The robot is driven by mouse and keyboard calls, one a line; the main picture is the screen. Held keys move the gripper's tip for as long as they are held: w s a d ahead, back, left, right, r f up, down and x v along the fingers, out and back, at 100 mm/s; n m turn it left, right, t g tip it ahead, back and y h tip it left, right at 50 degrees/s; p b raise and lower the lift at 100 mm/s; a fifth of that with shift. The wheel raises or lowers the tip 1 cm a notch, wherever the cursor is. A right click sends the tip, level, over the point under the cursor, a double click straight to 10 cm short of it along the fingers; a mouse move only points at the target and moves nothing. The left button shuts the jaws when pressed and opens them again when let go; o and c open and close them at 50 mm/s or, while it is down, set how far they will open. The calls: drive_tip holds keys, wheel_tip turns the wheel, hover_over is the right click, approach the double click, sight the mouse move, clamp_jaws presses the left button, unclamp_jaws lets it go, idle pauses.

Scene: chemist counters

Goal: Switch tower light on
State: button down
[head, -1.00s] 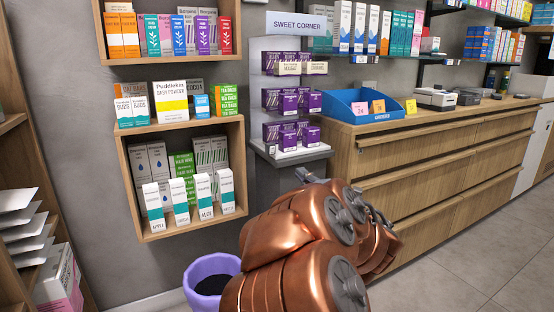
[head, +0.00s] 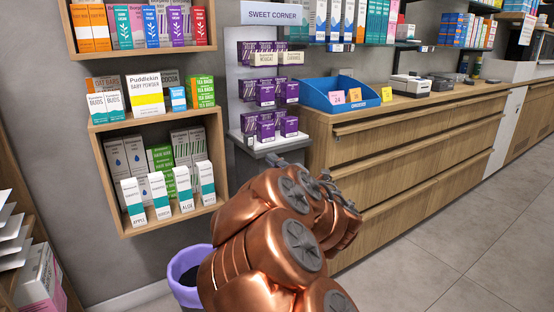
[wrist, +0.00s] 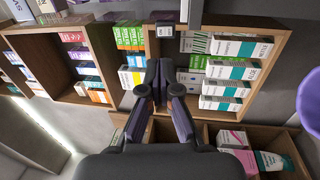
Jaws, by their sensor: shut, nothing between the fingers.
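The sweet corner display tower (head: 232,85) stands against the wall in the head view, with a sign (head: 271,13) on top and purple boxes on its tiers.
A wooden wall shelf (head: 222,196) with cartons is left of the tower. A purple bin (head: 189,293) stands below it. A drawer counter (head: 420,150) with a blue tray (head: 345,108) runs to the right. The floor (head: 430,265) in front of the counter is clear.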

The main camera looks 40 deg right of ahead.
sight(250, 137)
drive_tip(key=shift+w+d+r+b, duration=0.2)
drive_tip(key=shift+w+b, duration=0.25)
drive_tip(key=shift+w, duration=1.3)
drive_tip(key=shift+w+d+r+b, duration=0.1)
drive_tip(key=shift+w+r+b, duration=0.3)
drive_tip(key=shift+w, duration=1.3)
drive_tip(key=shift+w+d+r+b, duration=0.2)
drive_tip(key=shift+w+b, duration=0.3)
drive_tip(key=shift+w, duration=1.25)
drive_tip(key=shift+r, duration=0.1)
drive_tip(key=shift+w+r+p, duration=0.15)
drive_tip(key=shift+r+p, duration=0.1)
drive_tip(key=shift+p, duration=0.8)
drive_tip(key=g+p, duration=0.1)
drive_tip(key=p, duration=0.2)
drive_tip(key=shift+w+r, duration=0.1)
drive_tip(key=shift+r, duration=0.2)
drive_tip(key=shift+g+p, duration=0.3)
drive_tip(key=shift+f+b, duration=0.2)
drive_tip(key=shift+b, duration=0.1)
drive_tip(key=shift+a+r, duration=0.1)
